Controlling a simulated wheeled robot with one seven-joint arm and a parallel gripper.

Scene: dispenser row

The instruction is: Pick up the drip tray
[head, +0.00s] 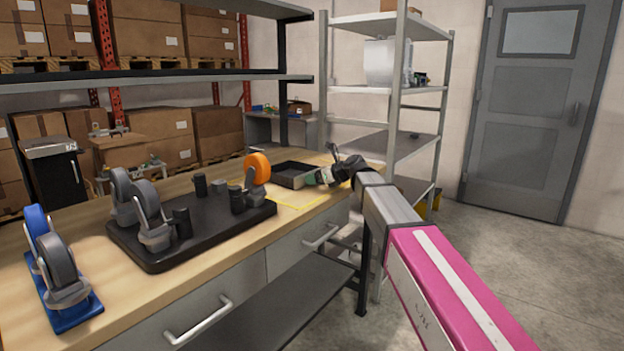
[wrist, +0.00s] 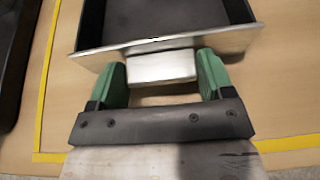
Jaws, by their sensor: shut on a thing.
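The drip tray (head: 283,181) is a shallow black open tray at the back right of the wooden workbench. In the wrist view the drip tray (wrist: 230,40) shows a bright metal front edge with a short metal tab in its middle. My gripper (head: 322,177) reaches in from the right to the tray's near right side. In the wrist view the green fingers of my gripper (wrist: 162,70) are shut on the tab, one on each side. The tray looks empty in the part that shows; its far end is out of the wrist view. I cannot tell whether it is off the bench.
A yellow outline (head: 300,203) marks the bench beside the tray. A blue base (head: 75,315) with wheels is farther left. A metal shelf rack (head: 413,150) stands behind.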

